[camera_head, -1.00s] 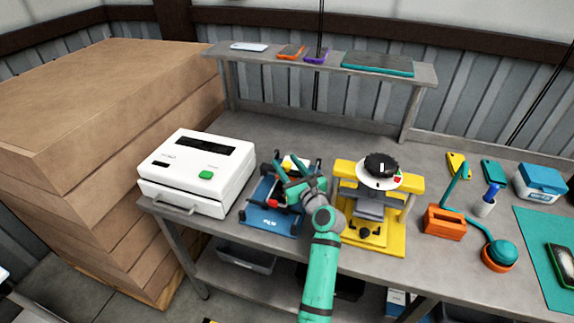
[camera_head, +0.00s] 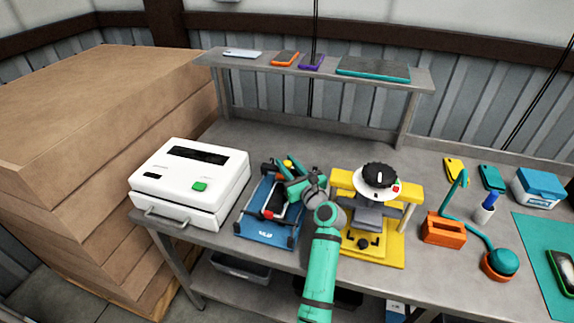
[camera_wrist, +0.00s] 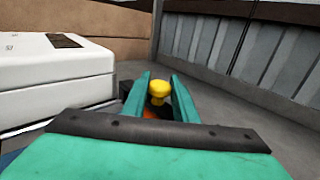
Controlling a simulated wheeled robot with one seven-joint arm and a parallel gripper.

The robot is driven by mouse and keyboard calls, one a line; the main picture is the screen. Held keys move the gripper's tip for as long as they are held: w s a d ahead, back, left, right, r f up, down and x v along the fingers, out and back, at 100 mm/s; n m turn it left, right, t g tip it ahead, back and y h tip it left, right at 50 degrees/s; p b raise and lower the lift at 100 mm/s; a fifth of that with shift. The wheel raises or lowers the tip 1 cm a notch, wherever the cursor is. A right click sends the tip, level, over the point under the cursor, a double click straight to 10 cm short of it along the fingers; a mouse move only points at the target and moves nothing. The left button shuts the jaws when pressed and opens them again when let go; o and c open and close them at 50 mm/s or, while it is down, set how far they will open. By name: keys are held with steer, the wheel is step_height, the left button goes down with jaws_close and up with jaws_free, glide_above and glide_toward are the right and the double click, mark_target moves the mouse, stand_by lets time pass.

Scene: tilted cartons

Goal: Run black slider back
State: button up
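A blue device (camera_head: 262,228) with black rails stands on the bench between the white machine and the yellow press. A black block (camera_head: 277,202) with red and white parts sits across its middle; it may be the slider, but my arm partly hides the device. My gripper (camera_head: 287,172) is over the back of this device, its fingers pointing back and left. A yellow knob (camera_wrist: 159,90) shows between the fingertips in the wrist view, with orange below it. The fingers are apart, with no clear grip on the knob. A black part (camera_wrist: 127,88) shows left of the left finger.
The white machine (camera_head: 190,180) stands close on the left. The yellow press (camera_head: 385,252) with its black dial is close on the right. A raised shelf (camera_head: 225,62) runs behind. The bench behind the blue device is bare.

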steer(key=o, duration=0.4)
steer(key=shift+s+d, duration=0.2)
steer(key=shift+d, duration=0.2)
steer(key=shift+s+a, duration=0.15)
steer(key=shift+a, duration=0.7)
steer(key=shift+d, duration=0.4)
